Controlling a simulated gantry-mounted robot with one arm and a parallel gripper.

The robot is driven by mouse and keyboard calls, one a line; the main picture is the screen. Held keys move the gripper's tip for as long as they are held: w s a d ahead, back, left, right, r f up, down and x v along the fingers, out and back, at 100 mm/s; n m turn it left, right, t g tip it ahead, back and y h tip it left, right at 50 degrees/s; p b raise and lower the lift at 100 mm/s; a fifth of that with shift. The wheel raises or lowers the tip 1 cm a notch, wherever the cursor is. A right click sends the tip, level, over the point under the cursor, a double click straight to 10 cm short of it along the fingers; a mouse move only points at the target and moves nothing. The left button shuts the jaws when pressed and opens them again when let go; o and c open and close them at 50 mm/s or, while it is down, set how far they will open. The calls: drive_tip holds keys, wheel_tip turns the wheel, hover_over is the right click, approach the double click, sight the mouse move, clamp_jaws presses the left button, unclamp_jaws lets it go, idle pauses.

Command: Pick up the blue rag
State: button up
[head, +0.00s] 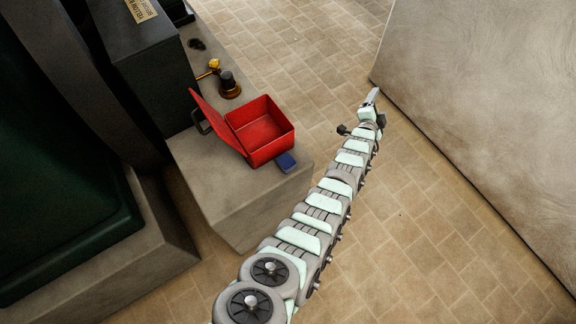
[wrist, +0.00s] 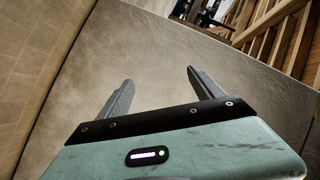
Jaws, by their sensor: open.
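A small dark blue folded piece, the blue rag (head: 286,162), lies on the stone ledge (head: 240,205) close against the front corner of an open red box (head: 262,132). My gripper (head: 375,94) is at the far end of my arm, up and to the right of the rag and well apart from it, near a large pale block. In the wrist view my gripper (wrist: 160,88) shows two grey fingers spread apart with nothing between them. The rag is not in the wrist view.
The red box has its lid (head: 212,118) swung open to the left. A brass and black fitting (head: 229,86) stands behind it on the ledge. A large pale block (head: 480,110) rises at the right. Open tiled floor (head: 310,60) lies between.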

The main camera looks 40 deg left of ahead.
drive_tip(key=a+f+m+g+h+b, duration=0.1)
drive_tip(key=a+f+m+g+b, duration=0.15)
drive_tip(key=a+f, duration=0.2)
drive_tip(key=m+g+h+b, duration=0.3)
drive_tip(key=m+g+b, duration=0.2)
drive_tip(key=m+g, duration=0.55)
hover_over(288, 162)
drive_tip(key=shift+n+g, duration=0.6)
drive_tip(key=shift+g, duration=0.2)
wheel_tip(288, 162, down, 8)
drive_tip(key=shift+s+f, duration=0.15)
drive_tip(key=shift+f, duration=0.05)
drive_tip(key=shift+a+f, duration=0.15)
drive_tip(key=shift+f, duration=0.35)
drive_tip(key=shift+w+d+f, duration=0.1)
drive_tip(key=shift+d+f, duration=0.05)
drive_tip(key=shift+f, duration=0.95)
drive_tip(key=shift+w+d+f, duration=0.1)
drive_tip(key=shift+f, duration=1)
drive_tip(key=shift+s+f, duration=0.15)
drive_tip(key=shift+f, duration=0.3)
